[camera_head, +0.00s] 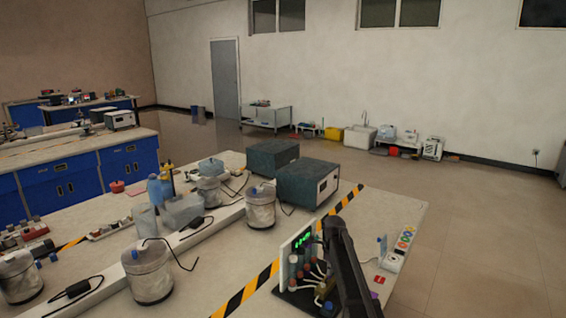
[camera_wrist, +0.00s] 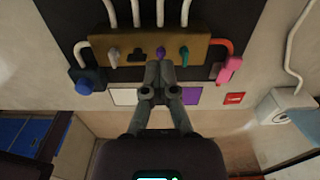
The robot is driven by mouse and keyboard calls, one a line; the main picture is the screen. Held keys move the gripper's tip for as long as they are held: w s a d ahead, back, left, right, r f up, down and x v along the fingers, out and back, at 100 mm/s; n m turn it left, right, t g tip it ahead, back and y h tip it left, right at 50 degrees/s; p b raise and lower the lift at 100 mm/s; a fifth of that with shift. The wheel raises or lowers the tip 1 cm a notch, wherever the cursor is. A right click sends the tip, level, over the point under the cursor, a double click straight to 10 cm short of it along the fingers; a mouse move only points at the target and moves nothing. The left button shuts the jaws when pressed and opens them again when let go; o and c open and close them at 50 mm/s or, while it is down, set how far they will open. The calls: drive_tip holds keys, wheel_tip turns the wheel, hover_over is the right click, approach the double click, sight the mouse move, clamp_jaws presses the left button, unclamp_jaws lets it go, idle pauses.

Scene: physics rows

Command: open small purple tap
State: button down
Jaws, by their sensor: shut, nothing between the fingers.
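The small purple tap (camera_wrist: 160,52) sits in the middle of a brown manifold block (camera_wrist: 205,50) in the wrist view. My gripper (camera_wrist: 160,66) is shut and empty, with its fingertips together just below the purple tap in the picture. The tips look very close to it; I cannot tell whether they touch. The block stands on a dark board, with white tubes running up from it. In the head view the rig with its green display (camera_head: 301,241) is at the table's front right. My dark arm covers part of it, and I cannot make out the purple tap there.
Beside the purple tap are a grey tap (camera_wrist: 113,57) and a teal tap (camera_wrist: 183,54). A pink handle (camera_wrist: 229,70) is at the right and a blue knob (camera_wrist: 84,84) at the left. A power strip (camera_head: 401,250) lies right of my arm.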

drive_tip(key=n, duration=0.5)
drive_tip(key=shift+n, duration=0.8)
drive_tip(key=n, duration=0.4)
drive_tip(key=shift+n, duration=1.5)
drive_tip(key=shift+n, duration=3.4)
